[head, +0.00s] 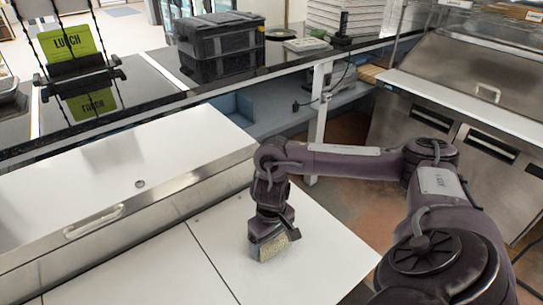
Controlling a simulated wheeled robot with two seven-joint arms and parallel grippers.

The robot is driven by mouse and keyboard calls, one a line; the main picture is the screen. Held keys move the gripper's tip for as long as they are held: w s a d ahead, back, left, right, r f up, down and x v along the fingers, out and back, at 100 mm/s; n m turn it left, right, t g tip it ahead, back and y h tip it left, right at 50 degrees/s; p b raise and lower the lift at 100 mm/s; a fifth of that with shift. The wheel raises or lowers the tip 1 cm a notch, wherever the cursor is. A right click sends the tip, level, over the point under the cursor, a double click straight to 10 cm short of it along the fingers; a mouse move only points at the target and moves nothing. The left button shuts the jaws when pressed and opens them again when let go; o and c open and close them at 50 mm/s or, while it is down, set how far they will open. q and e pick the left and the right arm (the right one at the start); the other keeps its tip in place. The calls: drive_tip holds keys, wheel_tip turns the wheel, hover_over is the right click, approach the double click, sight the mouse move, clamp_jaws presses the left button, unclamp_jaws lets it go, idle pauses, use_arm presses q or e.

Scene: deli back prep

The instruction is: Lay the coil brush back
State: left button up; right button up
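My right gripper (268,238) points down over the white counter panel at the lower middle. A small tan, bristly block, which looks like the coil brush (274,248), sits at its fingertips. The gripper appears shut on it. The gripper hides part of the brush, so its handle cannot be made out. The brush is at or just above the white panel (310,265); I cannot tell whether it touches. My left gripper is not in view.
A white-topped cabinet with a metal handle (94,221) lies at left. Behind it, a dark counter holds a black crate (219,48), a green lunch sign (68,43) and stacked trays (343,17). A steel prep unit (468,75) stands at right. The white panel around the gripper is clear.

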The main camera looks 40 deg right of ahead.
drive_tip(key=c, duration=0.7)
drive_tip(key=shift+r, duration=0.15)
